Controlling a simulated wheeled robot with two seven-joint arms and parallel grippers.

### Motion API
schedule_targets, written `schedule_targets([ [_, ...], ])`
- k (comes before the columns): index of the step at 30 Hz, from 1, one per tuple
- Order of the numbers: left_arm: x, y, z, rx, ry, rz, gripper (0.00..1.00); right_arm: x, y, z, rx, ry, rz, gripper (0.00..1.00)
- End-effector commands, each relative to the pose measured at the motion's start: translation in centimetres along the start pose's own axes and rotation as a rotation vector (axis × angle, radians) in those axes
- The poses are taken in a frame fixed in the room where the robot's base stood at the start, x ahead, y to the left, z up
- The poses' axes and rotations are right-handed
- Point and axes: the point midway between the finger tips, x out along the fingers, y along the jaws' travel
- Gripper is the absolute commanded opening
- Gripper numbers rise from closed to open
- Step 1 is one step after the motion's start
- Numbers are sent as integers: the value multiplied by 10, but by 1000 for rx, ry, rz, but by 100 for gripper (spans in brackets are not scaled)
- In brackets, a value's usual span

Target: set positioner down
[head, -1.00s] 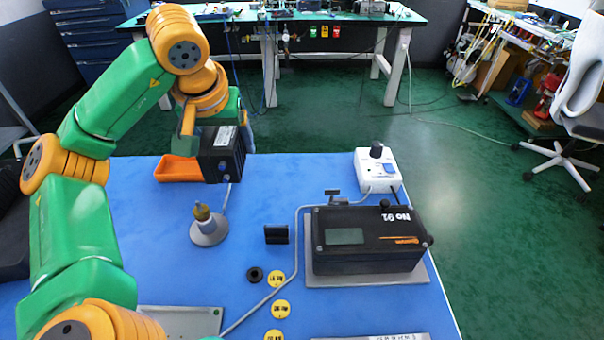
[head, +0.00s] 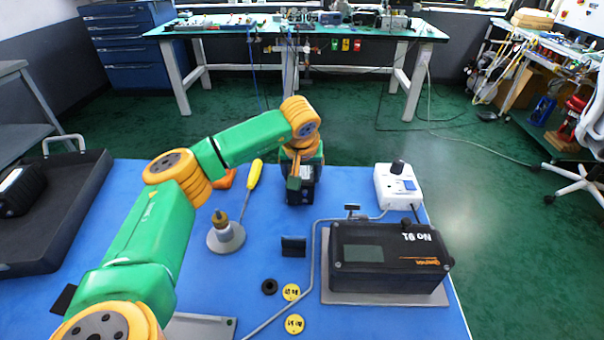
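The positioner (head: 303,193), a small black box, is in the head view at the far middle of the blue mat, right of the yellow-handled screwdriver. My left gripper (head: 297,178) is over it from above and appears shut on it; the fingertips are partly hidden by the wrist. Whether the box touches the mat is hard to tell. My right gripper is not in view.
A grey round base with a brass stem (head: 226,236), a small black block (head: 293,246) and yellow discs (head: 291,292) stand nearer. A black tray (head: 70,225) is at left.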

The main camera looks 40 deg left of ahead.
Motion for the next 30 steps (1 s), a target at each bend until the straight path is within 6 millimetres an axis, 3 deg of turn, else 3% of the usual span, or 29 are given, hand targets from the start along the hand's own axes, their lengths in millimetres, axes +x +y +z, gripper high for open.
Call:
schedule_targets([
  [5,3,0,1,-1,1,1,0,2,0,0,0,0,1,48],
  [6,4,0,2,0,0,1,80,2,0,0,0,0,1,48],
  [9,3,0,2,-1,-1,0,100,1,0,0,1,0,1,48],
  [23,-4,0,-1,0,0,1,100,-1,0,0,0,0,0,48],
  [30,-69,1,-2,1,4,4,100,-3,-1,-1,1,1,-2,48],
])
